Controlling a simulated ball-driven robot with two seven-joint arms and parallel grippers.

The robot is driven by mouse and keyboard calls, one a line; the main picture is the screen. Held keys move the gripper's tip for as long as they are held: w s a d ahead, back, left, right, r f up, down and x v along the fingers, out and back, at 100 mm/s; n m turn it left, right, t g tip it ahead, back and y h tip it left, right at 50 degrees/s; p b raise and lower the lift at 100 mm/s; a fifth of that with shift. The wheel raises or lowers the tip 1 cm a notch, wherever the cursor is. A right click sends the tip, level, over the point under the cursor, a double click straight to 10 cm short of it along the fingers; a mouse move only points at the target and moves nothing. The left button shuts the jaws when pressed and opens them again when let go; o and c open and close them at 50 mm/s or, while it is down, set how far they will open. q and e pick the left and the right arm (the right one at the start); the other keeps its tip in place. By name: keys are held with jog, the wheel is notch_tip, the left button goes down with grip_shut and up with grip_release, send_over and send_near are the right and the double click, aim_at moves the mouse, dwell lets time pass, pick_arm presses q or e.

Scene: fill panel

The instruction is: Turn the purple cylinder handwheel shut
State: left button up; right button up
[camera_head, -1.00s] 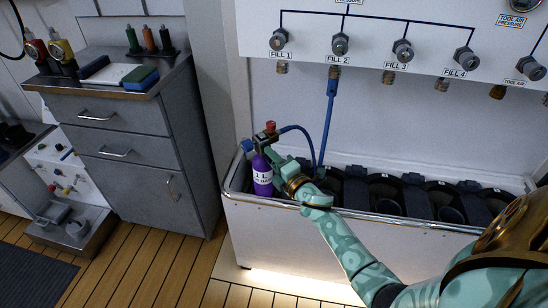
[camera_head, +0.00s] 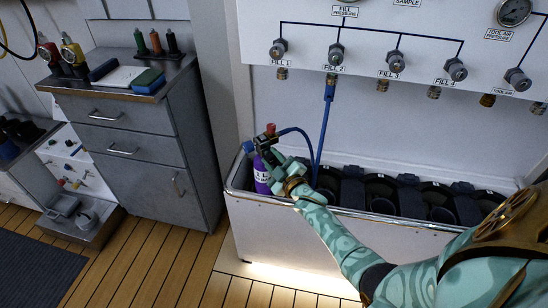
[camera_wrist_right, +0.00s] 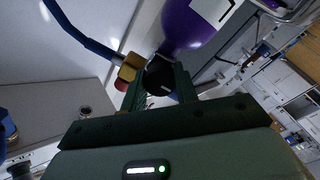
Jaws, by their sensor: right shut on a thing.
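The purple cylinder (camera_head: 262,182) stands upright at the left end of the white trough, partly hidden by my right gripper. Its valve carries a red knob (camera_head: 271,129), a blue knob (camera_head: 248,146) and a blue hose. My right gripper (camera_head: 268,152) is at the valve on top of the cylinder. In the right wrist view, its fingers (camera_wrist_right: 160,88) are shut on a dark round handwheel (camera_wrist_right: 159,74), just beside the cylinder's purple shoulder (camera_wrist_right: 193,25). The handwheel's far side is hidden. My left gripper is not in view.
The trough (camera_head: 300,232) holds several black holders (camera_head: 381,192) to the right. A fill panel (camera_head: 400,22) with several valves hangs above, and the blue hose (camera_head: 325,120) runs up to FILL 2. A grey cabinet (camera_head: 135,145) stands at left.

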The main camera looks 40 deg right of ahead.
jog(key=m+p, duration=0.1)
jog(key=m, duration=0.3)
jog(key=shift+m+p, duration=0.3)
jog(key=shift+p, duration=0.05)
jog(key=m+p, duration=0.1)
jog(key=m, duration=0.3)
jog(key=shift+m, duration=0.3)
jog(key=m+p, duration=0.1)
jog(key=m, duration=0.3)
jog(key=shift+m+g, duration=0.3)
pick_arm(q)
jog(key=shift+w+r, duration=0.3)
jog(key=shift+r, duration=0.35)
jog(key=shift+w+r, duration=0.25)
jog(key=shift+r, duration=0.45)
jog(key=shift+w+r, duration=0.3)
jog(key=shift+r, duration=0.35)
pick_arm(e)
jog(key=shift+f+m, duration=0.1)
jog(key=shift+m, duration=2)
pick_arm(q)
jog(key=shift+p, duration=0.3)
pick_arm(e)
jog(key=o, duration=1)
jog(key=shift+c, duration=0.2)
